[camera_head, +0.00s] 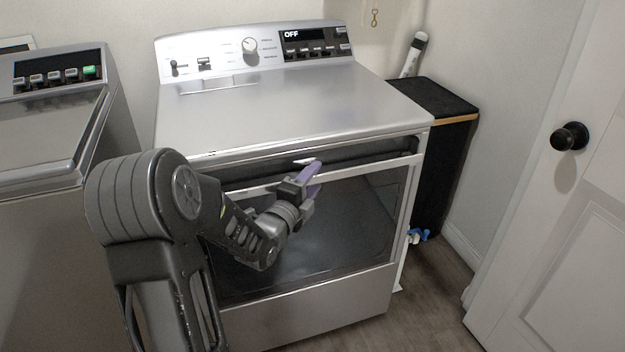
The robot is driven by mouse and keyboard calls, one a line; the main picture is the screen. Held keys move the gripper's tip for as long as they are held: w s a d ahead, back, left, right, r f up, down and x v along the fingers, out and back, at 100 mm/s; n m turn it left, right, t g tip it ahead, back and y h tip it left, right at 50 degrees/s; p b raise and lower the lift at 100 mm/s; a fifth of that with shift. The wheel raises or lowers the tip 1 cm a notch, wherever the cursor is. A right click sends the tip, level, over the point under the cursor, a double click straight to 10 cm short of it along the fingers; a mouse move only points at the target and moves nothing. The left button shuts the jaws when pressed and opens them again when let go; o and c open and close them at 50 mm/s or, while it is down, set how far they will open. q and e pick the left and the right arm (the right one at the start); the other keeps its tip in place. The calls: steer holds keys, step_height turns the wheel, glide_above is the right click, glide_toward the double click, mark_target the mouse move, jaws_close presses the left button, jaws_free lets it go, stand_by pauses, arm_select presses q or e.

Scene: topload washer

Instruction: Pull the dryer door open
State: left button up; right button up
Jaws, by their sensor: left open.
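The silver dryer (270,105) stands in the middle, with a dark glass front door (350,220). A dark gap shows between the door's light top edge (385,165) and the body above it, so the door looks slightly ajar, tilted out at the top. My left gripper (313,174) has purple fingers and is at the middle of this top edge. It is open; whether its fingers touch the edge I cannot tell. My left arm hides the door's left part. My right gripper is not in view.
A second silver machine (50,120) stands close on the left. A black cabinet (440,100) is beside the dryer on the right. A white room door (590,200) with a black knob (569,137) is at the far right. Some bare floor (425,305) shows between.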

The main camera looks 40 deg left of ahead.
arm_select(q)
jaws_close()
stand_by(0.3)
stand_by(1.1)
